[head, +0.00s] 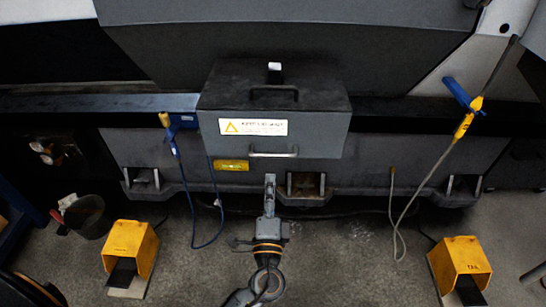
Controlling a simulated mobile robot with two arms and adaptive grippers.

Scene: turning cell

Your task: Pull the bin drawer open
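The bin drawer (320,130) is a dark grey box on the front of the machine, in the middle of the head view. A white label with a yellow warning triangle is on its front. A pale bar handle (273,154) runs along the lower front. My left gripper (270,182) points up from the bottom middle, just below the handle in the picture. A small gap shows between its tip and the bar. It is seen edge-on, so its finger opening is hidden. My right gripper is not in view.
Yellow foot pedals stand on the floor at left (131,250) and right (461,262). A dark bucket (88,217) is at far left. A blue hose (190,205) and a grey hose (420,190) hang on either side. The floor between the pedals looks mostly clear.

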